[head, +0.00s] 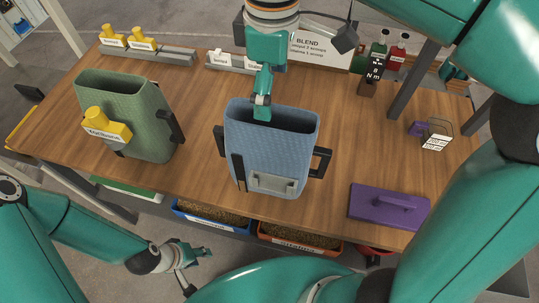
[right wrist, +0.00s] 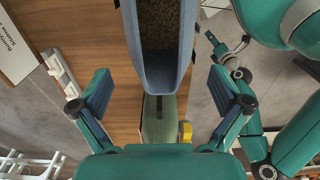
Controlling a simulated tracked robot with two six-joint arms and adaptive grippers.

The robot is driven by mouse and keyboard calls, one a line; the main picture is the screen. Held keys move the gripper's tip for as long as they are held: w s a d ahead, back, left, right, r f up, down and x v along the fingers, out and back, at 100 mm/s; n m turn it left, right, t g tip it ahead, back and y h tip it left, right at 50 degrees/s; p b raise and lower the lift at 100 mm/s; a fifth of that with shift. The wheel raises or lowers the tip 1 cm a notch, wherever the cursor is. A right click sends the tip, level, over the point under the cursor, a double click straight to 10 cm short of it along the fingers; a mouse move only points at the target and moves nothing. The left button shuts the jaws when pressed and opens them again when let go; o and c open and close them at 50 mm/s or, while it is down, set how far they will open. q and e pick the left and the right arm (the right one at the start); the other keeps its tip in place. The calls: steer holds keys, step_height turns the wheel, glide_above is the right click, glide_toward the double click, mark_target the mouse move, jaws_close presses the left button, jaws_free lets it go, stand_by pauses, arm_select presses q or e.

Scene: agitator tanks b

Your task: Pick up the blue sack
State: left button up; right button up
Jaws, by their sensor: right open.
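The blue sack (head: 270,150) stands upright on the wooden table, its mouth open, with dark handles at its sides and a grey label holder low on its front. In the right wrist view the blue sack (right wrist: 160,82) shows brown, grainy contents inside. My right gripper (head: 262,108) hangs from above at the sack's mouth, seen edge-on. In its wrist view the right gripper (right wrist: 160,88) has its fingers wide apart, one on each side of the sack's line, nothing held. My left gripper (head: 190,265) is low at the left, in front of the table, fingers apart and empty.
A green sack (head: 150,130) with a yellow labelled block (head: 106,128) stands left of the blue one. A purple float-like tool (head: 388,208) lies front right. Blue (head: 213,224) and orange (head: 300,243) bins are below the front edge. Bottles (head: 378,52) and a BLEND sign (head: 312,46) stand behind.

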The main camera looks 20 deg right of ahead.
mark_target(270, 156)
step_height(270, 156, down, 8)
steer(key=shift+r, duration=0.15)
stand_by(0.4)
steer(key=shift+f, duration=0.2)
stand_by(0.5)
steer(key=c, duration=1.5)
steer(key=shift+c, duration=0.5)
